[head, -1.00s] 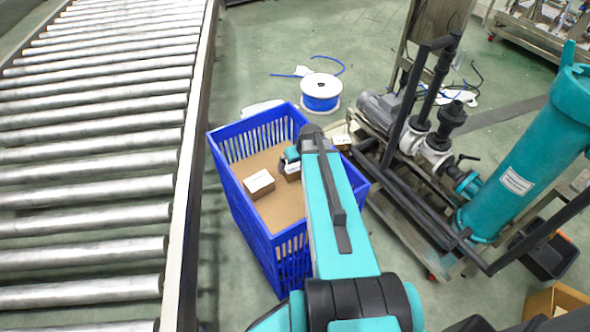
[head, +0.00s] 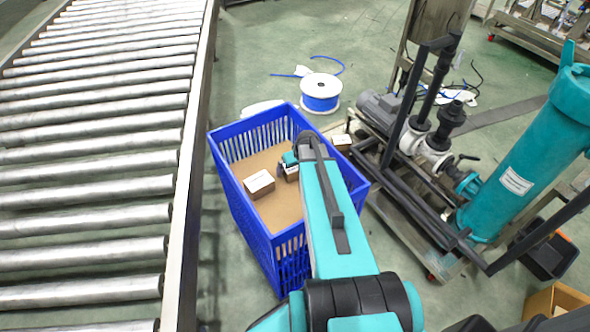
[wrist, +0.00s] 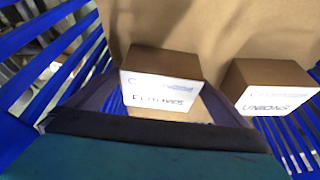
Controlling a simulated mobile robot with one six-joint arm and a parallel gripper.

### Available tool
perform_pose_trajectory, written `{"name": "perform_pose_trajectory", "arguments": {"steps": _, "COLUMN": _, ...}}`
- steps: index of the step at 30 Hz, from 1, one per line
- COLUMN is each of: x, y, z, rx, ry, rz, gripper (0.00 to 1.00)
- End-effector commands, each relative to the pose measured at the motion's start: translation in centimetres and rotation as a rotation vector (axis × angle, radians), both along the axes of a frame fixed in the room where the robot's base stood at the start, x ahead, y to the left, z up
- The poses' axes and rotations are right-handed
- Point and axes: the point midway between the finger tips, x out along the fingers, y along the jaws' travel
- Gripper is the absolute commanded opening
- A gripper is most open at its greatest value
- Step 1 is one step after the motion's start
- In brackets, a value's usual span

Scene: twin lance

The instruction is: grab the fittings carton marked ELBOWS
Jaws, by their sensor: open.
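In the wrist view a brown carton with a white label (wrist: 158,92) sits just ahead of my gripper (wrist: 150,110). Its lettering is blurred, and I cannot read it with certainty as ELBOWS. A second carton (wrist: 272,88), marked UNIONS, stands to its right. In the head view one carton (head: 259,184) stands on the crate's brown floor. Another (head: 292,174) is partly hidden by my gripper (head: 286,166). No labels are legible there. My gripper is open, with its dark fingers around the near carton's lower front, holding nothing.
The blue slatted crate (head: 240,205) surrounds the cartons with high walls. A roller conveyor (head: 90,165) runs along the left. Another small carton (head: 342,143) lies beyond the crate's right rim, near a pump skid (head: 420,215). The crate's near floor is clear.

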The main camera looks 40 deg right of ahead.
Motion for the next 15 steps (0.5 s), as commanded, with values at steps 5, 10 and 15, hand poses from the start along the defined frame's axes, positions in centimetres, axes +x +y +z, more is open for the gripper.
{"name": "perform_pose_trajectory", "arguments": {"steps": 5, "x": 0.01, "y": 0.00, "z": 0.01, "rx": 0.000, "ry": 0.000, "rz": 0.000, "gripper": 0.95}}
{"name": "perform_pose_trajectory", "arguments": {"steps": 10, "x": 0.01, "y": 0.00, "z": 0.01, "rx": 0.000, "ry": 0.000, "rz": 0.000, "gripper": 0.66}}
{"name": "perform_pose_trajectory", "arguments": {"steps": 15, "x": 0.03, "y": 0.00, "z": 0.07, "rx": 0.000, "ry": -0.001, "rz": 0.000, "gripper": 0.48}}
